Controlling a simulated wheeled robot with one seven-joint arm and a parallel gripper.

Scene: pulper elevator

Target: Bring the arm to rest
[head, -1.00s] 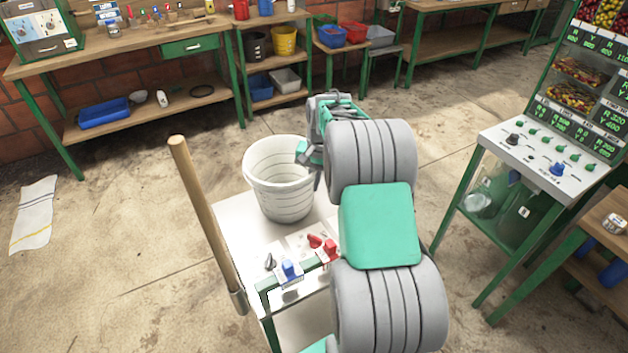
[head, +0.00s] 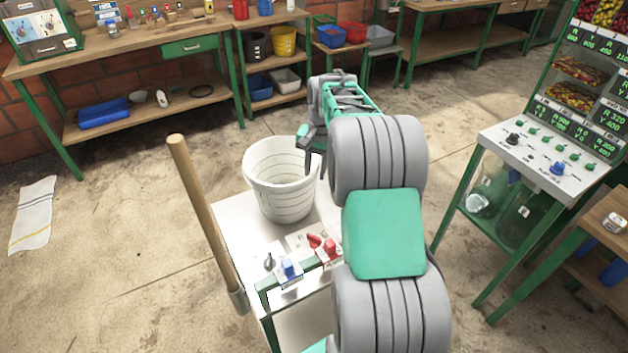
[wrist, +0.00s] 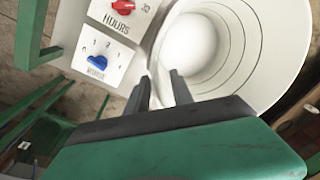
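My arm reaches forward over the white cart, with grey ribbed joints and a green link. My gripper (head: 308,166) hangs by the right rim of the white bucket (head: 270,195), fingers pointing down. In the wrist view its two dark fingers (wrist: 161,76) stand apart with a gap and nothing between them. The bucket (wrist: 225,55) also shows there, and its visible inside looks empty. The fingers overlap the bucket's rim in that view; I cannot tell whether they touch it.
The cart (head: 236,215) carries a blue knob (head: 289,268) and a red knob (head: 330,248). A wooden handle (head: 205,220) leans at its left. A control stand (head: 550,150) is on the right. Workbenches line the back wall. The floor at left holds a cloth (head: 34,215).

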